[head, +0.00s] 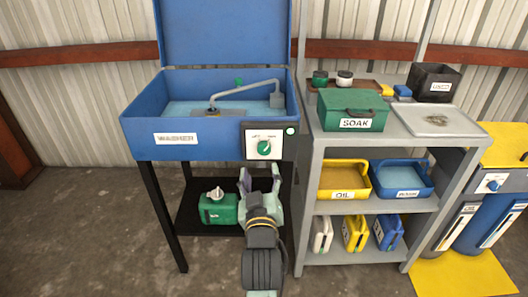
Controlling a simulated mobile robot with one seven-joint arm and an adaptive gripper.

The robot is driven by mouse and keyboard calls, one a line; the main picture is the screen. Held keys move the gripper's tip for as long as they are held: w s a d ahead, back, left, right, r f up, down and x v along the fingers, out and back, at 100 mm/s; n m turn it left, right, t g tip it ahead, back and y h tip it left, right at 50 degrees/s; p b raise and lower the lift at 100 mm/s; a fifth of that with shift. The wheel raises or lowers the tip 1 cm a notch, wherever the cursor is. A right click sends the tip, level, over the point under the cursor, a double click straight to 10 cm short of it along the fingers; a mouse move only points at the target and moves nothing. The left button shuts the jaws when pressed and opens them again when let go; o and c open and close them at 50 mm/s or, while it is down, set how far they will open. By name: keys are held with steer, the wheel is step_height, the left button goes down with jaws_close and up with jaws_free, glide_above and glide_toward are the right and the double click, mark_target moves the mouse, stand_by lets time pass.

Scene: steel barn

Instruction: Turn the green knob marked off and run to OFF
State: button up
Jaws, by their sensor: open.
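The green knob (264,147) sits on a white plate on a dark box at the front right of a blue parts washer (205,141). Small marks stand above the knob, too small to read surely; which one it points to I cannot tell.
A grey shelf (312,185) stands close on the right, with a green SOAK box (352,112) on top and yellow and blue trays and bottles below. A green can (219,208) sits on the washer's black lower shelf. Floor at left is clear.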

mark_target(264, 151)
steer(key=w, duration=0.7)
steer(key=w+d+f+p, duration=0.1)
steer(key=w, duration=0.2)
steer(key=shift+w, duration=0.35)
steer(key=c, duration=1.2)
steer(key=shift+o, duration=0.2)
